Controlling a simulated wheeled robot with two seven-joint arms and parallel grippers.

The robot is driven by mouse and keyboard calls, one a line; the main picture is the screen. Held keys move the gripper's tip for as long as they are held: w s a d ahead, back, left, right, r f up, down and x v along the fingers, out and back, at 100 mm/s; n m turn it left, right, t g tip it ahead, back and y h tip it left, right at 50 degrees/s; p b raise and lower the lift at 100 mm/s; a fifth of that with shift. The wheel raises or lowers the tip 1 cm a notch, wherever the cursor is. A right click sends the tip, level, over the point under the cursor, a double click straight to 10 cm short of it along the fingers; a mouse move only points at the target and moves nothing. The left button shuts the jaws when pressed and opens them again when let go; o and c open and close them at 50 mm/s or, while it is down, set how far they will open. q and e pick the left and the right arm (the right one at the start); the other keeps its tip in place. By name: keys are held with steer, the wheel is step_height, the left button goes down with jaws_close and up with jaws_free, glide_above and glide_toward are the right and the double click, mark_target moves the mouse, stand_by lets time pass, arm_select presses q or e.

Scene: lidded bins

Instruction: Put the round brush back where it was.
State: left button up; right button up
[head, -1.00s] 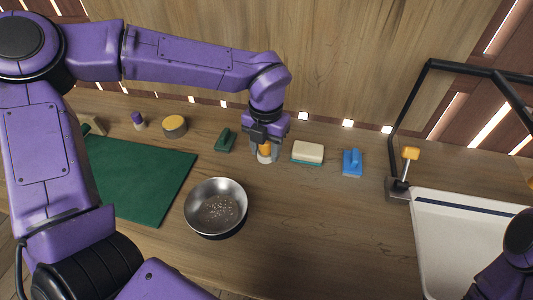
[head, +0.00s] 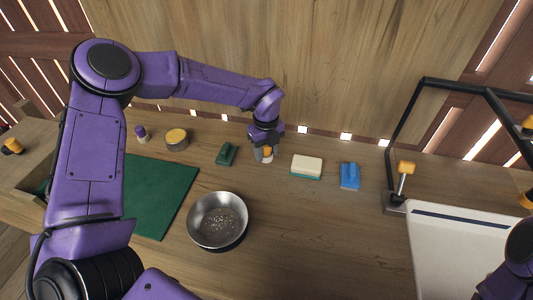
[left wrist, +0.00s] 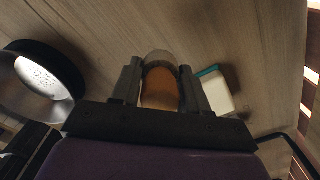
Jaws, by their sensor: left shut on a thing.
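My left gripper (head: 266,149) is shut on the round brush (head: 267,151), which has an orange handle and a pale round lower end. It holds the brush at the back of the bench, between a green brush (head: 227,154) and a cream-and-green sponge (head: 306,167). In the left wrist view the round brush (left wrist: 161,90) sits between the two dark fingers. I cannot tell whether its lower end touches the wood. My right gripper is not in view; only part of that arm shows at the lower right.
A metal bowl (head: 217,220) with specks inside stands in front, beside a green mat (head: 160,195). A blue brush (head: 350,176), a yellow-topped round tin (head: 176,140) and a small purple-topped item (head: 141,133) line the back. A white basin (head: 465,250) with a black frame is at right.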

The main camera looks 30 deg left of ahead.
mark_target(267, 165)
arm_select(q)
steer(key=w+f, duration=0.1)
steer(key=w+a+f, duration=0.1)
steer(key=f, duration=0.1)
steer(key=shift+w+p, duration=0.1)
steer(key=shift+p, duration=0.25)
step_height(267, 165, down, 2)
steer(key=shift+d+f, duration=0.1)
steer(key=shift+f, duration=0.45)
steer(key=o, duration=1)
steer(key=shift+r, duration=0.1)
steer(key=shift+r, duration=0.3)
step_height(267, 165, up, 12)
steer(key=shift+f+b, duration=0.15)
steer(key=shift+b, duration=0.75)
